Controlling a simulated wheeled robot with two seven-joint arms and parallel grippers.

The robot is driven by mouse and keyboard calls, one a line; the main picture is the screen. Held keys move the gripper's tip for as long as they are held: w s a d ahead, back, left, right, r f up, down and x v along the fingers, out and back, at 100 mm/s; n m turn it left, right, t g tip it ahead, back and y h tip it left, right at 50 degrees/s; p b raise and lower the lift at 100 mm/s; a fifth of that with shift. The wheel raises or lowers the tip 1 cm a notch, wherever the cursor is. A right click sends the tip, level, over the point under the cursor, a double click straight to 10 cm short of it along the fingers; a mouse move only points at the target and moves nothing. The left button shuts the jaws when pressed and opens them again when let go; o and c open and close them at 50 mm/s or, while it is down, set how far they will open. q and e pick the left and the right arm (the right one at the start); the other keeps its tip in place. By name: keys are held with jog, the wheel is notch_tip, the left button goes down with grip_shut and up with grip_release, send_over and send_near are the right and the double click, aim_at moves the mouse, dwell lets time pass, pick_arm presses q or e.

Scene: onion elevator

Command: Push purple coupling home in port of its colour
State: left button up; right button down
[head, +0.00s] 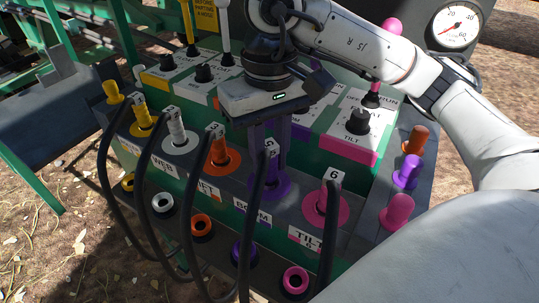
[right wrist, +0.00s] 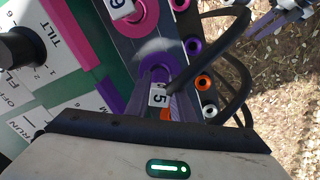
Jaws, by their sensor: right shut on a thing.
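The purple coupling (head: 284,152), with number tag 5 and a black hose, stands upright at the purple port (head: 280,189) above the BOOM label. My right gripper (head: 270,135) comes down over it from above and is shut on it. The gripper body hides the coupling's top. In the right wrist view, the tag 5 (right wrist: 158,95) shows beside the purple port ring (right wrist: 158,65), just past the gripper's dark edge. How deep the coupling sits in the port I cannot tell. My left gripper is not in the head view.
Orange (head: 219,152), white (head: 179,140) and pink (head: 327,201) couplings with hoses stand in the same row. A lower row has coloured rings, including a pink one (head: 295,280). Purple (head: 407,172) and pink (head: 398,210) knobs stand at the right. Levers and a gauge (head: 456,27) are behind.

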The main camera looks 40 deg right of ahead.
dwell(0.3)
jog(key=shift+f, duration=0.15)
dwell(0.7)
jog(key=shift+f+b, duration=0.2)
jog(key=shift+b, duration=0.3)
dwell(0.4)
jog(key=shift+f, duration=0.15)
dwell(0.7)
jog(key=shift+f+b, duration=0.15)
jog(key=shift+b, duration=0.3)
dwell(0.9)
jog(key=c, duration=1)
grip_release()
jog(key=shift+c, duration=0.2)
